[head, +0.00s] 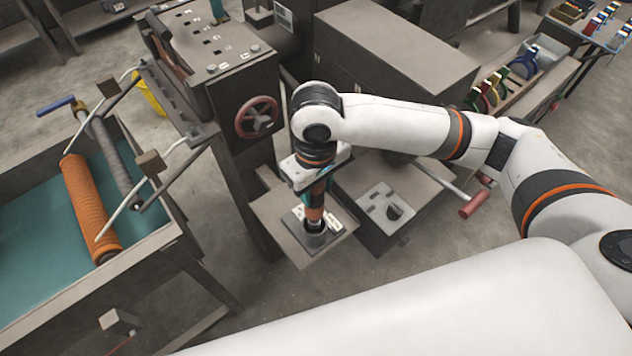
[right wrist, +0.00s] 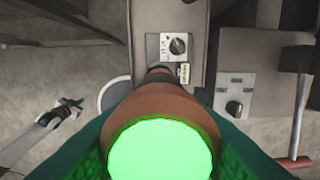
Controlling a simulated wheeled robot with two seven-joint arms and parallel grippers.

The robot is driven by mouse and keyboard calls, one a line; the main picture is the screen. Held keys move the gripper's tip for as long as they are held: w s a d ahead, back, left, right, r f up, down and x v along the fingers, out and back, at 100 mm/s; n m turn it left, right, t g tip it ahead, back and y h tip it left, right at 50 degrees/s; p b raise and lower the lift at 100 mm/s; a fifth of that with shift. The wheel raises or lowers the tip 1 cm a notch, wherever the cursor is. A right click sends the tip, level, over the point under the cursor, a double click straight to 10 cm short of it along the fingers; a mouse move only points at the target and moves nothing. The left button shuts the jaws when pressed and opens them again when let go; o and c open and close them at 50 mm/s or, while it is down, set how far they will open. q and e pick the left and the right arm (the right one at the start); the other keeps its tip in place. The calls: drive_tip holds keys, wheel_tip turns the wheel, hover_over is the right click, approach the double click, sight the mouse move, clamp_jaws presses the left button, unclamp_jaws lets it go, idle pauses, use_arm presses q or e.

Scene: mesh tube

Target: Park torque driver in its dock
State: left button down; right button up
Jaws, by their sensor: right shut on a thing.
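My right gripper (head: 317,180) points down and is shut on the torque driver (head: 315,213), which has an orange and black body. The driver is upright over the dock (head: 313,243), a grey block on a small shelf. Its lower end meets the dock in the head view; I cannot tell how deep it sits. In the right wrist view the driver's glowing green end (right wrist: 160,152) faces the camera, between teal fingers, and its body hides what lies below. A small white and dark shape at the left of that view appears to be my left gripper (right wrist: 66,108); its jaws are unclear.
A machine with a red handwheel (head: 258,117) stands left of the shelf. A grey plate with a dark knob (head: 394,212) lies to the right, near a red-handled lever (head: 472,207). An orange mesh roll (head: 88,205) lies in the left trough. Open floor is in front.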

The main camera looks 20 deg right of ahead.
drive_tip(key=p, duration=0.2)
drive_tip(key=shift+p, duration=0.35)
idle(1.9)
drive_tip(key=shift+f+b, duration=0.85)
drive_tip(key=shift+f, duration=2)
idle(2.6)
